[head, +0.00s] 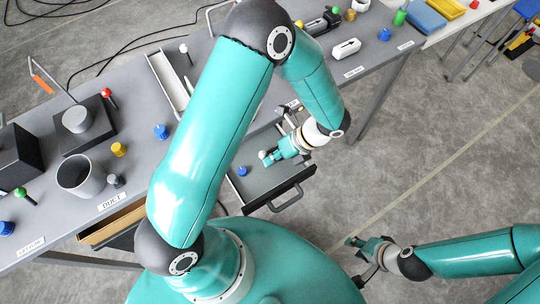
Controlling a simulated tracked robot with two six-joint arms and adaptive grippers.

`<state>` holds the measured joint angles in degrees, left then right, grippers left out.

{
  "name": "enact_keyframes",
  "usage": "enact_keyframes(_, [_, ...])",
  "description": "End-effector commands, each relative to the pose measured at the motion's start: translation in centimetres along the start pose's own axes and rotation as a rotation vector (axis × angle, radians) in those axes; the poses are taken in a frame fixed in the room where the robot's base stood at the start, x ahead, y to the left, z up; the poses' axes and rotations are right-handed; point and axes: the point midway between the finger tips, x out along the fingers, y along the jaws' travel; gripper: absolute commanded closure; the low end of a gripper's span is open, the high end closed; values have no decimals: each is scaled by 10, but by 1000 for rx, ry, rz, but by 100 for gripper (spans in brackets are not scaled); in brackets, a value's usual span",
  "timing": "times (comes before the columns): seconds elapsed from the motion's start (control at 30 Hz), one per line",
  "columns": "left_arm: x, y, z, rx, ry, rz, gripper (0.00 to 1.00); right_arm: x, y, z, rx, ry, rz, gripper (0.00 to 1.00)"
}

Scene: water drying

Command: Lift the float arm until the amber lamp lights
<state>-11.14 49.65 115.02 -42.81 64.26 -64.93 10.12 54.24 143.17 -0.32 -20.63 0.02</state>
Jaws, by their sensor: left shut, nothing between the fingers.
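My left gripper (270,158) is shut with nothing held, over the open grey drawer (272,189). A small pale ball (262,154) shows right at its fingertips; I cannot tell whether they touch. I cannot tell for sure which thing is the float arm; a thin stick with a white ball end (183,48) stands by a long white tray. No lit amber lamp is clear to me; a yellow knob (118,149) on the left bench and a small yellow piece (299,24) at the back are seen. My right gripper (362,243) is over the floor, its opening unclear.
A grey cup (81,175), a dark block with a round top (77,120) and a red-ended lever (105,93) crowd the left bench. A blue knob (242,171) lies in the drawer. My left arm hides the bench's middle.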

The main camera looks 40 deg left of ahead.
Motion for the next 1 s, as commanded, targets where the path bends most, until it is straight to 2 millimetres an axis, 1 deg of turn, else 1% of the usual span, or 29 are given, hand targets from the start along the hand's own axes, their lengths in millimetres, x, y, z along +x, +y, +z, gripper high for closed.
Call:
enact_keyframes(0.03, [-5,1,1,8,0,33,100,-7,-2,0,0,0,0,61])
enact_keyframes(0.1, [-8,1,2,23,0,81,100,-10,-4,0,0,0,0,61])
enact_keyframes(0.37, [-17,2,5,23,0,77,100,-12,-4,0,0,0,0,61])
enact_keyframes(1.0, [-18,1,5,22,0,76,100,-12,-4,0,0,0,0,61])
